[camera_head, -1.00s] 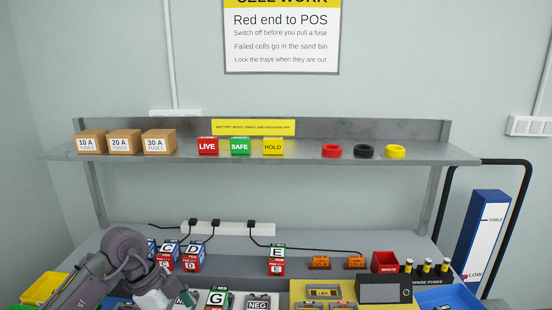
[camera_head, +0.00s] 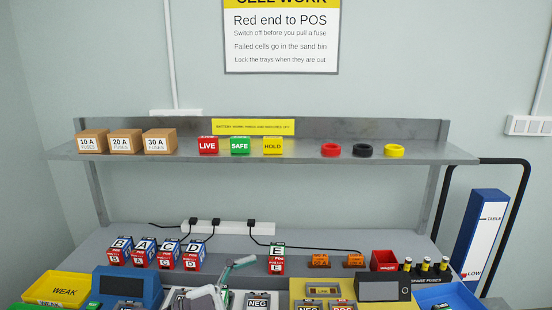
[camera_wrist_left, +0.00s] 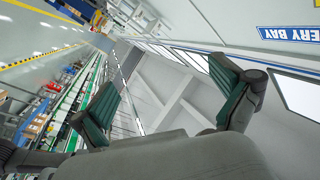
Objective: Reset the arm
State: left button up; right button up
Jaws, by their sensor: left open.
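My left gripper (camera_head: 222,284) shows at the bottom of the head view, left of centre. Its pale body and a greenish finger rise in front of the workbench, left of the E cell (camera_head: 277,260). In the left wrist view my left gripper (camera_wrist_left: 166,98) has its two green-padded fingers wide apart with nothing between them. That view looks out across the hall, tilted. Most of my left arm is below the head view. My right gripper is not in view.
Cells B, A, C and D (camera_head: 170,256) stand in a row at the bench's back left. A yellow WEAK tray (camera_head: 62,288) is at far left. A red waste bin (camera_head: 384,261) and spare fuses stand at right. The shelf (camera_head: 300,156) holds fuse boxes, signs and tape rolls.

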pick_arm(q)
jog(key=w+a+n+t+y, duration=0.3)
jog(key=a+n+t+y, duration=0.9)
jog(key=n+t, duration=0.3)
jog(key=s+a+f+n+g+y, duration=0.3)
jog(key=a+f+g+y, duration=0.1)
jog(key=f, duration=0.3)
jog(key=s+a+f+n+g+y, duration=0.2)
jog(key=a+f+n+g+y, duration=0.15)
jog(key=f, duration=0.35)
jog(key=s+d+f+m+g, duration=0.1)
jog(key=s+f+g, duration=0.5)
jog(key=s, duration=0.5)
jog(key=s+d+f+m+g, duration=0.1)
jog(key=s+f+m+g, duration=0.1)
jog(key=s+f+g, duration=0.65)
notch_tip(320, 180, down, 24)
jog(key=s+t, duration=0.3)
jog(key=s+a+f+g, duration=0.1)
jog(key=s+a+f, duration=0.2)
jog(key=s+f, duration=1.4)
jog(key=shift+a+g+h, duration=0.2)
jog(key=shift+g+h, duration=0.15)
jog(key=shift+g, duration=0.05)
jog(key=shift+f, duration=0.1)
